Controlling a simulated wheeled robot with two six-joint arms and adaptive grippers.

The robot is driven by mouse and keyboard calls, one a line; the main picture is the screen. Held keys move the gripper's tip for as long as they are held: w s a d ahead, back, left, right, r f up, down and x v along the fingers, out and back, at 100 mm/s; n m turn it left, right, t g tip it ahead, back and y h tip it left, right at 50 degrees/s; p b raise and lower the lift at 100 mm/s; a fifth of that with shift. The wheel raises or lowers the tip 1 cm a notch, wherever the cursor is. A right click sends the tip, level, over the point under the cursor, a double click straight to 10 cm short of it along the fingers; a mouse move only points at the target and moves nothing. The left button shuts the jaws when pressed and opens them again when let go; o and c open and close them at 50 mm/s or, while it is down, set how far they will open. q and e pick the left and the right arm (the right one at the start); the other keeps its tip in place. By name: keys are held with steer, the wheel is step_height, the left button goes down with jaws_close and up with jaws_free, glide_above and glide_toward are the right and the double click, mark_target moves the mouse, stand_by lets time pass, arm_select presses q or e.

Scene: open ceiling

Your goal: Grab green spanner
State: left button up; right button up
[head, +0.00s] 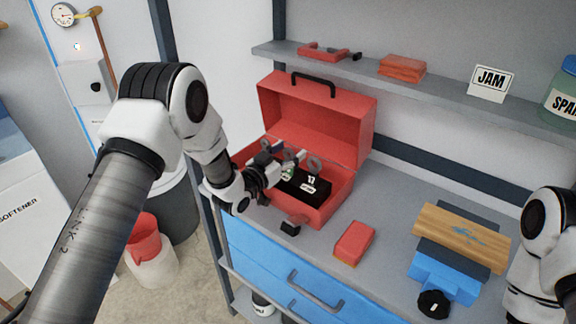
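The open red toolbox (326,209) stands on the grey bench with its lid (315,125) raised. My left gripper (289,158) reaches into it from the left, over the near-left part of the box. Grey, partly ring-shaped metal shows around the fingers, and I cannot separate it clearly from them. A tiny greenish patch shows just below the fingers; I cannot tell whether it is the green spanner. A black block with white markings (317,187) lies in the box. Whether the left fingers hold anything is unclear. My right arm is at the right edge; its gripper is out of view.
A red-and-yellow block (353,242) lies on the bench right of the toolbox. Beyond it, a blue vise (441,274) holds a wooden board (462,237). Blue drawers (262,257) are below.

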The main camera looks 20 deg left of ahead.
arm_select(q)
steer(key=shift+w+f, duration=0.1)
jaws_close()
